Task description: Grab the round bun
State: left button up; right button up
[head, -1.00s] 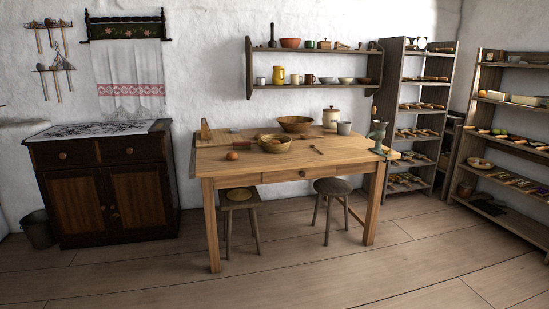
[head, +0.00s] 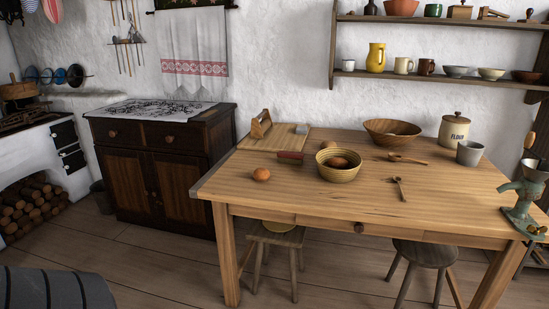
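A small round orange-brown thing (head: 261,174), which looks like the round bun, lies on the near left part of the wooden table (head: 400,200). It is too small to tell for sure whether it is a bun or an egg. A yellow woven bowl (head: 338,174) to its right holds one or more brown round things, partly hidden by the rim. Neither of my grippers is in view.
On the table stand a cutting board with a grater-like wooden tool (head: 261,124), a wide wooden bowl (head: 393,132), wooden spoons, a flour jar (head: 454,130), a grey cup (head: 469,153) and a green grinder (head: 524,200). Stools (head: 277,240) stand beneath. Floor before the table is clear.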

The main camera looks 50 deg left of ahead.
aim_at(260, 174)
jog(key=u, duration=1.05)
jog(key=i, duration=1.6)
jog(key=u, duration=1.45)
